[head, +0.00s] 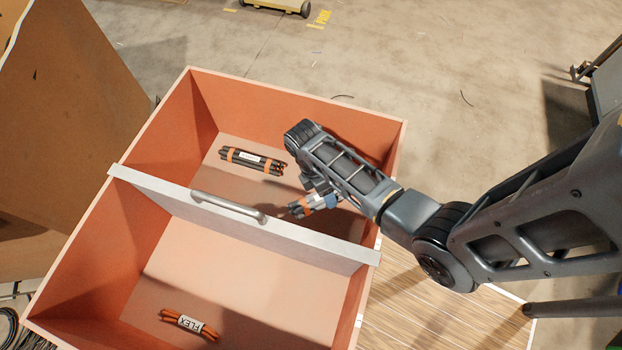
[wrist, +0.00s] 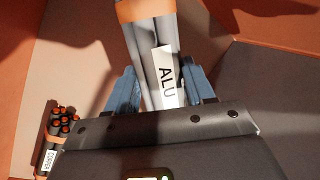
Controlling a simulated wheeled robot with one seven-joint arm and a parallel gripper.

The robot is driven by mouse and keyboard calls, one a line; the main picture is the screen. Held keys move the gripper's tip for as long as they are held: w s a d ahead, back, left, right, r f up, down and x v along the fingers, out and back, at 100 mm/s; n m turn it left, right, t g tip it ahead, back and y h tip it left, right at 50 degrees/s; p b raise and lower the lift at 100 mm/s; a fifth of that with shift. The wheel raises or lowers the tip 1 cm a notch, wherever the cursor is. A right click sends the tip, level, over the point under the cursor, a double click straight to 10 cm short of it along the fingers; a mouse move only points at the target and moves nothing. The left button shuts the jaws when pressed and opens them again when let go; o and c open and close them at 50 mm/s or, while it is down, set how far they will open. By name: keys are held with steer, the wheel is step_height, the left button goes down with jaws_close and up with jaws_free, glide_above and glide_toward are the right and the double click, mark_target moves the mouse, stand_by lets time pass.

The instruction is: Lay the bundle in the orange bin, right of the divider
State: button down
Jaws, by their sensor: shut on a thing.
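The bundle (head: 299,209) of grey rods with an orange band is held in my gripper (head: 322,203). In the wrist view, the bundle (wrist: 150,40) shows an ALU label between the blue fingers of my gripper (wrist: 161,90). The open orange bin (head: 290,97) is split by a pale divider (head: 315,247) with a metal handle. My gripper and the bundle are over the upper-right compartment, beyond the divider in the head view. I cannot tell whether the bundle touches the floor; my arm hides part of this compartment.
A black bundle (head: 236,158) with orange bands lies in the same compartment; its label reads COPPER in the wrist view (wrist: 52,150). An orange FLEX bundle (head: 189,325) lies in the lower-left compartment. Bare floor shows between the black bundle and the divider.

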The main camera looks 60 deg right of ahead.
step_height(320, 180, down, 9)
steer(key=shift+r+b, duration=0.1)
steer(key=shift+b, duration=0.6)
steer(key=shift+c, duration=2)
jaws_free()
steer(key=p+v, duration=0.1)
steer(key=v, duration=1.1)
